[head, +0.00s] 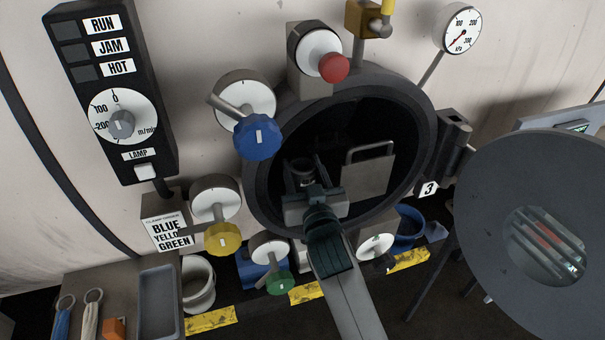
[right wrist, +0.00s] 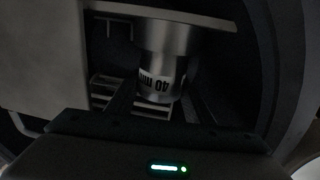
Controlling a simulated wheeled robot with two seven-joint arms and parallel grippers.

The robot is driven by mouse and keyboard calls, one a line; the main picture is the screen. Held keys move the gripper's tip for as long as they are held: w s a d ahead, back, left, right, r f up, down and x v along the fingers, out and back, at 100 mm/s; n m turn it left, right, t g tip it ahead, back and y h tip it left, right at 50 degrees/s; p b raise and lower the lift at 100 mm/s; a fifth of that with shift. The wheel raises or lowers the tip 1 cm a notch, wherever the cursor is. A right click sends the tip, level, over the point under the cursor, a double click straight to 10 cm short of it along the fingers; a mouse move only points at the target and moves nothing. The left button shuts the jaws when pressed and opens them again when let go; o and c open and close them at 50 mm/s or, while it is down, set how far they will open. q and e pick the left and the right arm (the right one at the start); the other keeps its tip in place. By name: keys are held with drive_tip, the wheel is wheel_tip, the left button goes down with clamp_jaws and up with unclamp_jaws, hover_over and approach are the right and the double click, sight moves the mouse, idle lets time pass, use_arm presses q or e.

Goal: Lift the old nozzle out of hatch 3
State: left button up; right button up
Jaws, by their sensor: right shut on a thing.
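Hatch 3 (head: 256,115) is an open round port with a dark inside, and its label "3" is at the right of the rim. My right gripper (head: 303,178) reaches into the opening from below. It is shut on the old nozzle (right wrist: 160,72), a metal cylinder marked "40 mm" in the right wrist view, whose label looks upside down there. The fingers of my right gripper (right wrist: 158,105) lie on both sides of it. In the head view the nozzle (head: 301,165) is a small dark ring, mostly hidden by the gripper. My left gripper is not in view.
A grey plate with a handle (head: 367,175) stands inside the hatch, right of my gripper. The round hatch door (head: 500,170) hangs open at right. Blue (head: 257,138), yellow (head: 222,238) and green (head: 278,283) knobs sit around the hatch. A grey tray (head: 160,300) is at lower left.

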wheel_tip(320, 180, up, 2)
drive_tip(key=shift+r+b, duration=0.1)
drive_tip(key=shift+b, duration=0.3)
drive_tip(key=b+v, duration=0.2)
drive_tip(key=v, duration=1.6)
